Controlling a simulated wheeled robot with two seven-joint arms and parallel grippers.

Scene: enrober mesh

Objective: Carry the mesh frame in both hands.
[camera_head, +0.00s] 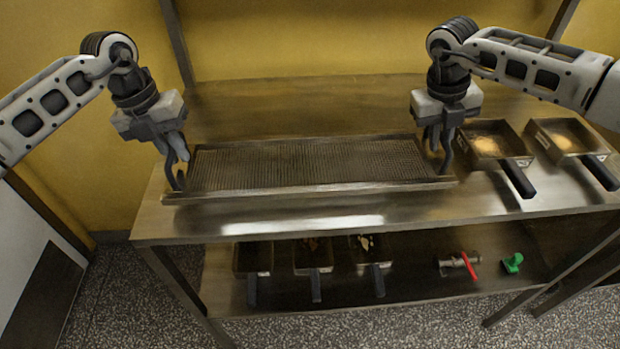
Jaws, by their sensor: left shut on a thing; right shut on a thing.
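The mesh frame (310,165) is a wide, flat metal frame with a fine grid. It is at the steel table top, with its long side running left to right. Dark curved handles stand up at its left and right ends. My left gripper (178,160) is shut on the left handle (173,172). My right gripper (440,140) is shut on the right handle (446,158). The frame looks level. I cannot tell whether it rests on the table or is just above it.
Two pans with dark handles, one nearer (492,142) and one farther right (565,138), stand on the steel table (300,212) right of the frame. The lower shelf (405,280) holds several small pans, a red-handled valve (460,264) and a green item (513,262). A yellow wall is behind.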

